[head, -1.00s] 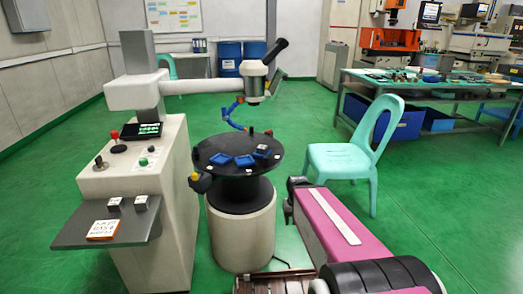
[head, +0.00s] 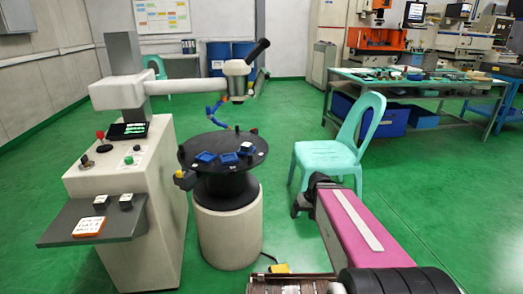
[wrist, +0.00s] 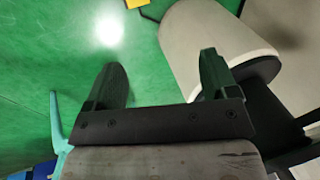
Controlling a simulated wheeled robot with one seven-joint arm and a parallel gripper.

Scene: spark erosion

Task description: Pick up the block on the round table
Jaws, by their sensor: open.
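The black round table (head: 206,172) stands on a cream pedestal (head: 228,232) in the head view. A small pale-grey block (head: 246,147) appears at the right side of its top, by the blue trays; its exact seat is too small to tell. My gripper shows in the wrist view (wrist: 162,75) with its two dark fingers wide apart and nothing between them. The cream pedestal (wrist: 205,40) and the dark edge of the round table (wrist: 283,125) lie beyond and right of the fingers. The block is not visible in the wrist view.
Blue trays (head: 229,159) sit on the round table, under a microscope head (head: 236,78) with a blue hose. A control cabinet (head: 140,185) stands left. A mint chair (head: 328,158) stands right of the table. A yellow pedal (head: 280,268) lies on the floor by the pedestal.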

